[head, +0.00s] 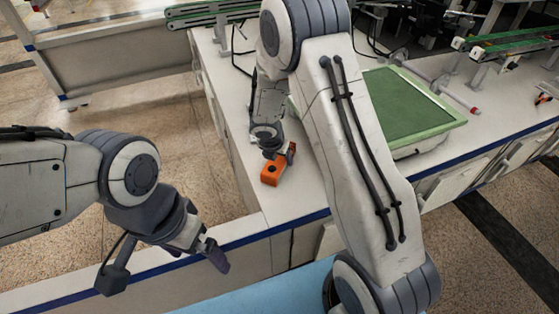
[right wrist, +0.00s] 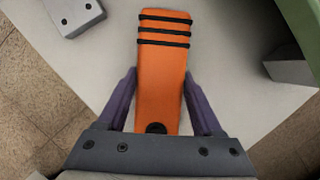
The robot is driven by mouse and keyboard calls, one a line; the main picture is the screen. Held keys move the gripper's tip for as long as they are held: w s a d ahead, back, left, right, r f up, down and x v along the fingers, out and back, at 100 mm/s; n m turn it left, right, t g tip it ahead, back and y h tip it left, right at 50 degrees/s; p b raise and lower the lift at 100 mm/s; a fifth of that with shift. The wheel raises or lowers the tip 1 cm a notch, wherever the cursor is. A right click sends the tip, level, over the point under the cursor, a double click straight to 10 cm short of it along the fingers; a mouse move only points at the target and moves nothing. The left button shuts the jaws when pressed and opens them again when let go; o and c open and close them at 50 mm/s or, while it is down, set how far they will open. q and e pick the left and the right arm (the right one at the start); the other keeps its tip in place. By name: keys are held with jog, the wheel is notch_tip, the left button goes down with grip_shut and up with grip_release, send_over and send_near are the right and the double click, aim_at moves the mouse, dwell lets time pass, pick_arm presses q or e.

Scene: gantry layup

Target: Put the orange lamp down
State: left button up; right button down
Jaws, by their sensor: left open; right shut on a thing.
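The orange lamp (head: 270,175) is at the left end of the white worktop in the head view, at my right gripper (head: 281,154). In the right wrist view the orange lamp (right wrist: 162,75) is a long orange block with black bands at its far end and a dark round spot near the palm. The purple fingers of my right gripper (right wrist: 162,105) are on either side of it, shut on it. Whether its underside touches the worktop I cannot tell. My left gripper (head: 217,256) is open and empty, over the near edge at lower left.
A green-topped tray (head: 405,107) with a pale green rim lies on the white worktop (head: 300,205), right of my right arm. A grey block with two holes (right wrist: 74,14) is at the upper left of the right wrist view.

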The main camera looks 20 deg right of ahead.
jog(key=shift+r, duration=0.1)
jog(key=shift+f, duration=0.2)
jog(key=shift+c, duration=0.2)
grip_release()
jog(key=shift+r, duration=0.1)
